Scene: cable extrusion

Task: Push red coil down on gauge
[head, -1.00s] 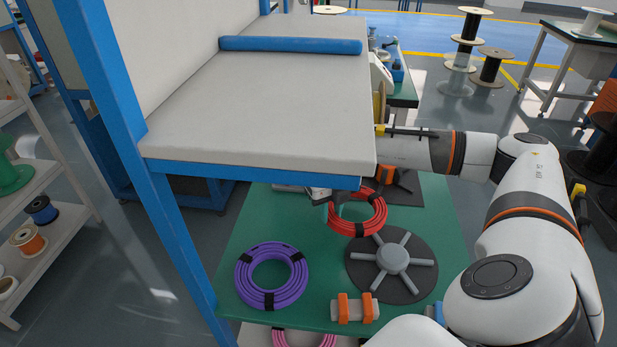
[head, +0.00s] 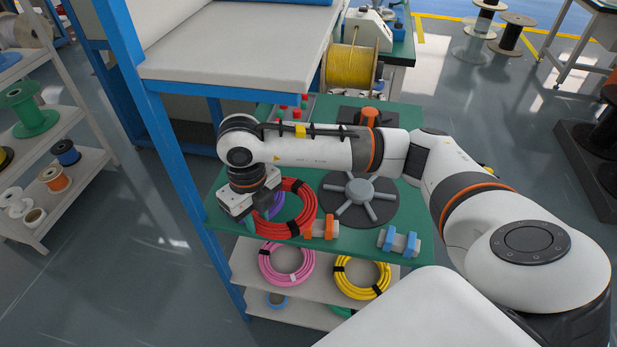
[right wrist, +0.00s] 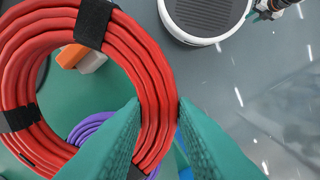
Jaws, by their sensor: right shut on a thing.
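The red coil (head: 309,208), with black ties, is held in my right gripper (head: 250,222) at the left front of the green table. In the right wrist view, the green fingers (right wrist: 158,104) are shut on one side of the red coil (right wrist: 152,75). The coil overlaps the purple coil (head: 270,207), which shows partly through its ring. I cannot tell how high it is above the table. A dark disc with grey spokes and hub (head: 360,191) lies to its right, empty; I cannot tell whether it is the gauge. My left gripper is out of view.
Orange (head: 322,227) and blue (head: 399,241) clamp-like blocks stand along the green table's front edge (head: 345,252). A blue post (head: 185,180) rises close to my right gripper's left. Pink (head: 287,262) and yellow (head: 361,279) coils lie on the shelf below.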

